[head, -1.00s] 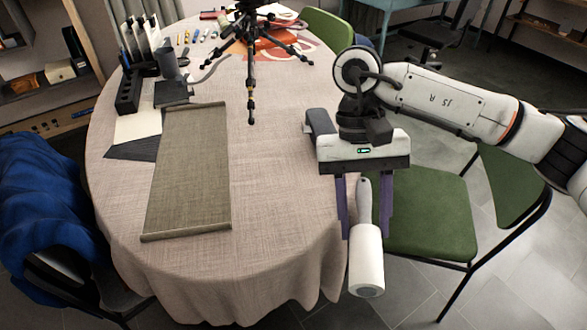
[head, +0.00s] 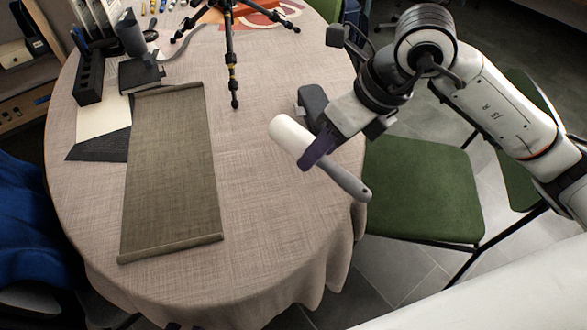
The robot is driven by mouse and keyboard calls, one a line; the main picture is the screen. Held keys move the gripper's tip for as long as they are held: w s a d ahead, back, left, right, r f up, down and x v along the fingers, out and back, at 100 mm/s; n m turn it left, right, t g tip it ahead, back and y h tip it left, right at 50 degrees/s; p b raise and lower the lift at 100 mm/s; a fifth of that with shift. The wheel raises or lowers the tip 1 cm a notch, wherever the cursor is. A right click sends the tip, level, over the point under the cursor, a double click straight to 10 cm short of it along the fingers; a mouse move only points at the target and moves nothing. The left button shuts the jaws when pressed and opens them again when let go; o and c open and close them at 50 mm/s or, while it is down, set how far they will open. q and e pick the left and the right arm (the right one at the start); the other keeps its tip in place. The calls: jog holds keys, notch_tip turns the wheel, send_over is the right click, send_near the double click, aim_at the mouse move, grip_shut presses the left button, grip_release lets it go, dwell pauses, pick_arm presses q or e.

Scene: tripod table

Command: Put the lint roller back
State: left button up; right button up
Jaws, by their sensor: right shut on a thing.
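The lint roller (head: 291,137) has a white cylinder and a grey handle. My right gripper (head: 314,158) is shut on it near where the handle meets the cylinder. The roller is held above the right part of the round table (head: 262,215), its white end pointing up and left and its handle pointing down and right past the table's edge. A gripper finger hides part of the neck. My left gripper is not in view.
A grey-brown mat (head: 173,175) lies on the table's left half. A black tripod (head: 230,60) stands at the back. A black organizer (head: 90,77) and a dark book or box (head: 140,75) are at the back left. A green chair (head: 420,185) stands at right. The cloth between mat and roller is clear.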

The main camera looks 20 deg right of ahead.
jog(key=shift+w+f+m, duration=0.1)
jog(key=shift+f+m, duration=0.05)
jog(key=shift+m, duration=0.15)
notch_tip(320, 180, down, 10)
jog(key=shift+r+b, duration=0.25)
jog(key=shift+b, duration=0.15)
jog(key=shift+f, duration=0.1)
jog(key=o, duration=1)
jog(key=v, duration=1.2)
jog(key=shift+p, duration=0.45)
jog(key=shift+a, duration=0.1)
